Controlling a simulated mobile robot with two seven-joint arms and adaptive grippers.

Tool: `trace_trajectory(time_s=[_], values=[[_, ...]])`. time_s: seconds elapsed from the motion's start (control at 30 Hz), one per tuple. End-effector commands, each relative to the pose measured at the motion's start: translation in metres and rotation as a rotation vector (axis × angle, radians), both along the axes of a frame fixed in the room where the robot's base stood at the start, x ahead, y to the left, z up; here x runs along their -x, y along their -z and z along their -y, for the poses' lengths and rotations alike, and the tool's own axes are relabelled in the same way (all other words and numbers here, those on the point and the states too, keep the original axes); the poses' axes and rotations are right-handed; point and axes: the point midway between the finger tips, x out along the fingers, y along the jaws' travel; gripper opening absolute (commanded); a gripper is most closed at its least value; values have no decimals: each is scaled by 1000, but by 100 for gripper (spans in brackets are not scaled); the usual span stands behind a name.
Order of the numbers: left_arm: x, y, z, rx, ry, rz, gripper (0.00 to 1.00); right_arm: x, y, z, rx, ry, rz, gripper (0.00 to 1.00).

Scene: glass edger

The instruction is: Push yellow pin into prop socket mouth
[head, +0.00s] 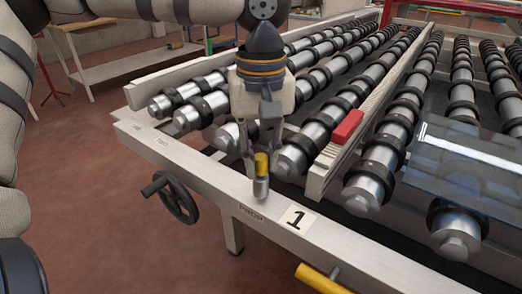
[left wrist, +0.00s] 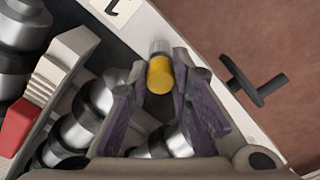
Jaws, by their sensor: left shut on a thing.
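My left gripper (head: 258,160) reaches down from above to the front rail and is shut on the yellow pin (head: 261,165). The pin's round yellow end also shows between the fingertips in the left wrist view (left wrist: 160,75). A short metal cylinder (head: 261,188) stands directly below the yellow part, over the rail near the PROP label (head: 251,213). I cannot tell whether this metal is the pin's shank or the prop socket, and no open socket mouth shows clearly. My right gripper is not in view.
The pale front rail (head: 190,160) carries a "1" label (head: 297,219). A black handwheel (head: 172,197) sticks out in front. Rollers, a red block (head: 348,127) and a glass pane (head: 465,165) lie behind and right. A yellow bar (head: 318,278) is at the bottom.

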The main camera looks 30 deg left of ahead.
Motion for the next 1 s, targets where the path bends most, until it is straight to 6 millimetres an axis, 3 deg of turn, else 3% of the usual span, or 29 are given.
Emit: trace_trajectory(time_s=[0.37,0.4,0.5,0.83,1.0], values=[[0,9,0,1,0,0,0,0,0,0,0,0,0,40],[0,10,0,1,0,-1,22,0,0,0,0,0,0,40],[0,10,0,1,0,-1,43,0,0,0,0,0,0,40],[0,5,0,1,-1,2,43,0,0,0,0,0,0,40],[-1,-33,0,2,-2,6,43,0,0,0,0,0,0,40]])
